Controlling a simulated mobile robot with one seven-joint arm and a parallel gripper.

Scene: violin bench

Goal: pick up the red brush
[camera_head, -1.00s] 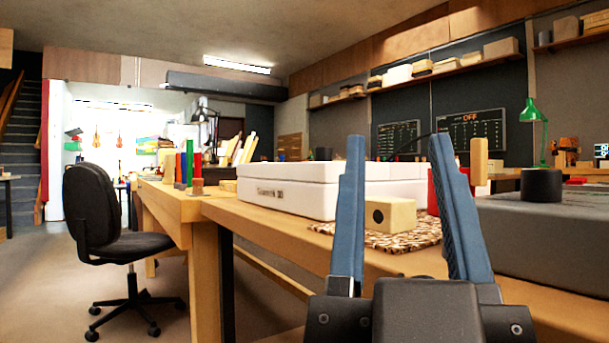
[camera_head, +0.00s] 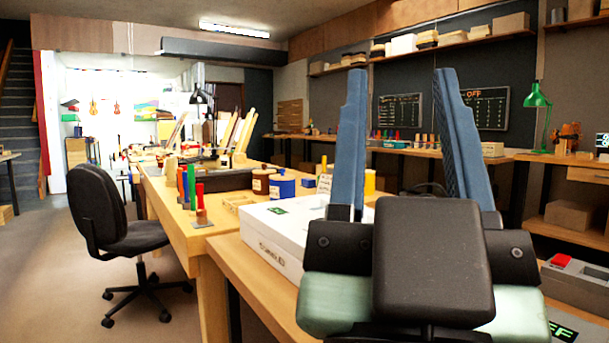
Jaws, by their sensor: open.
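A slim red upright piece (camera_head: 200,196), which looks like the red brush, stands at the near left corner of the wooden bench, on a small flat base. A green upright piece (camera_head: 191,187) and a blue one (camera_head: 182,186) stand close behind it. My gripper (camera_head: 402,74) is in the foreground right of centre, fingers pointing up in the picture. It is open with nothing between the fingers. It is well to the right of the red piece and apart from it.
A white box (camera_head: 282,240) lies on the near bench, partly hidden by my gripper. A brown jar (camera_head: 262,181) and a blue jar (camera_head: 283,187) stand beyond it. A black office chair (camera_head: 110,220) stands left of the bench.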

